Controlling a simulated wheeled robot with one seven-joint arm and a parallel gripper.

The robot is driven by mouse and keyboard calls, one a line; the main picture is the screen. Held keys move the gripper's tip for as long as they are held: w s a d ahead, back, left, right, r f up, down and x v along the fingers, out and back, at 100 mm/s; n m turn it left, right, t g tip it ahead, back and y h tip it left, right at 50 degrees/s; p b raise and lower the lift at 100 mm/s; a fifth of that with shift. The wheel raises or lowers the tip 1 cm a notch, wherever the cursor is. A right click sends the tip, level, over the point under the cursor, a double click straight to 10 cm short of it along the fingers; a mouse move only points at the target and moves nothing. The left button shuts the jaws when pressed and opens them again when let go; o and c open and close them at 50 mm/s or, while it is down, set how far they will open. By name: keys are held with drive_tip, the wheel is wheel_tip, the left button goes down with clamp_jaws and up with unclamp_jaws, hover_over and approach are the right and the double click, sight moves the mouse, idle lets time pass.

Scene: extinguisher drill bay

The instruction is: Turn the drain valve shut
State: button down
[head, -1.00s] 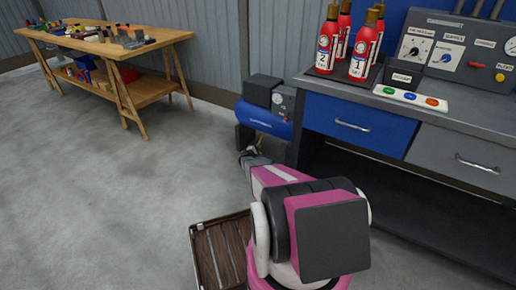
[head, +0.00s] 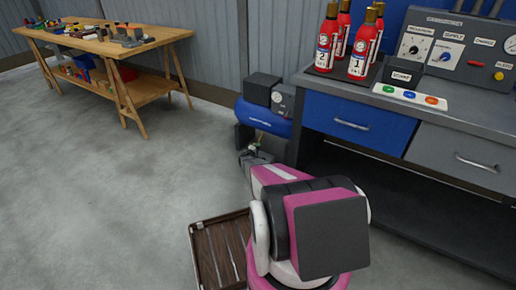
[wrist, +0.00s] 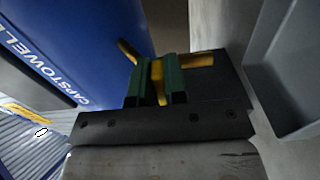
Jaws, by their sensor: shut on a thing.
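The drain valve's yellow handle (wrist: 199,60) shows in the wrist view beside the blue compressor tank (wrist: 75,40). My gripper (wrist: 157,80) has its green fingers closed on the yellow handle, part of which shows between them. Yellow parts stick out to the left and right behind the fingers. The valve body is hidden. In the head view my gripper (head: 256,152) is low at the compressor (head: 262,118), under its blue tank. The handle is too small there to read its angle.
A workbench (head: 440,118) with blue and grey drawers stands right of the compressor, carrying red extinguishers (head: 363,45) and a control panel (head: 455,50). A brown slatted crate (head: 220,250) lies on the floor beside my arm. A wooden table (head: 110,45) is at the back left; the floor between is clear.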

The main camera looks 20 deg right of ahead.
drive_tip(key=c, duration=1.2)
unclamp_jaws()
drive_tip(key=shift+o, duration=0.2)
drive_tip(key=v, duration=1.1)
